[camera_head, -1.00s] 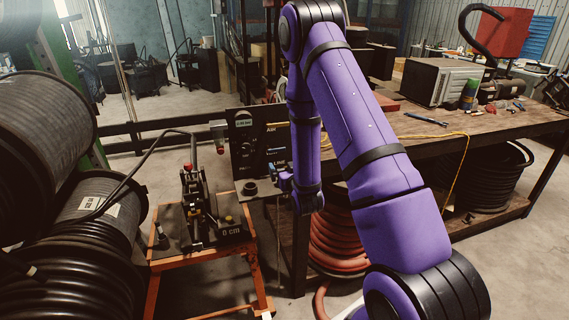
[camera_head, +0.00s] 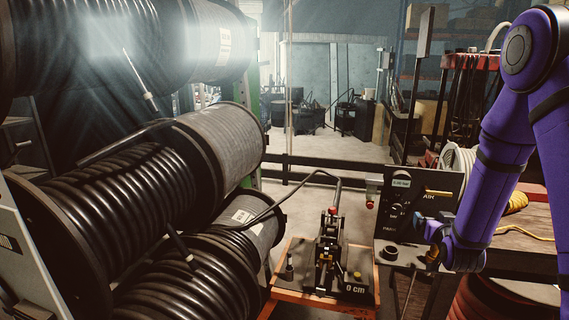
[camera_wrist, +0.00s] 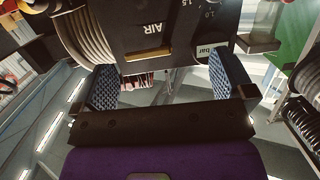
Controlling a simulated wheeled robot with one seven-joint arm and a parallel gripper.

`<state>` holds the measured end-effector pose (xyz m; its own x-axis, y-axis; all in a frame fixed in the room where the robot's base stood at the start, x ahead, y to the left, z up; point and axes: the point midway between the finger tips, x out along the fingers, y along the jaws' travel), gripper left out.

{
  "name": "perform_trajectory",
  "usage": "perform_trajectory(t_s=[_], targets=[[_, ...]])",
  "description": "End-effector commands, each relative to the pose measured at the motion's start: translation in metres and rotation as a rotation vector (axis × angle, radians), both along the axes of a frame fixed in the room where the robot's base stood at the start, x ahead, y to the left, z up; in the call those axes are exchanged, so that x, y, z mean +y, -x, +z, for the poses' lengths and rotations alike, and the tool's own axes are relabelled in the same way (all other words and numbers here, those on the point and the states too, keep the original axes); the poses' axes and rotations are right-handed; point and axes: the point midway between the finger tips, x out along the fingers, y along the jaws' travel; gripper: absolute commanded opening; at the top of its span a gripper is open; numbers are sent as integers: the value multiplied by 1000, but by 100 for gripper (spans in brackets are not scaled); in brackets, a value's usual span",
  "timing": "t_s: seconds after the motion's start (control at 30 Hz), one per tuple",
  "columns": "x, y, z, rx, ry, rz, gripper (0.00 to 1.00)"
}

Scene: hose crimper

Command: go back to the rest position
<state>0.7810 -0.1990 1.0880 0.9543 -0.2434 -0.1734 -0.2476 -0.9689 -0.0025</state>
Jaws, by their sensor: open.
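My arm is purple and enters the head view from the right edge, bent with its lower link hanging down. My gripper (camera_head: 434,240) is at the lower end of that link, small in the head view, close to the lower right of a black panel (camera_head: 408,212) marked AIR. In the wrist view my gripper (camera_wrist: 165,82) shows two blue textured finger pads set wide apart, with nothing held between them. The black panel (camera_wrist: 135,25) fills the top of that view, with its AIR label and a bar readout. I cannot tell the exact gap between fingers and panel.
Large hose reels (camera_head: 130,195) crowd the left side. A small orange-framed stand (camera_head: 290,304) carries a hose device (camera_head: 328,250) and a box marked 0 cm (camera_head: 355,289). A wooden bench (camera_head: 515,240) is at the right, under my arm. Open floor lies behind.

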Motion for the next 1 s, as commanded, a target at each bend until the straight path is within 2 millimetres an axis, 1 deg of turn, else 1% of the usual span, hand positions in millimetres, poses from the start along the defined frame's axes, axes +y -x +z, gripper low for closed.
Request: perform_trajectory(t_s=[0.03, 0.1, 0.27, 0.47, 0.57, 0.77, 0.97, 1.0], targets=[[5, 0, 16, 19, -8, 8, 100], [11, 3, 32, 58, -22, 17, 100], [28, 14, 66, 151, -50, 42, 100], [48, 40, 107, 267, -80, 75, 100], [59, 58, 125, 327, -92, 92, 100], [79, 102, 159, 446, -110, 126, 100], [97, 156, 187, 567, -120, 159, 100], [100, 168, 192, 591, -121, 166, 100]])
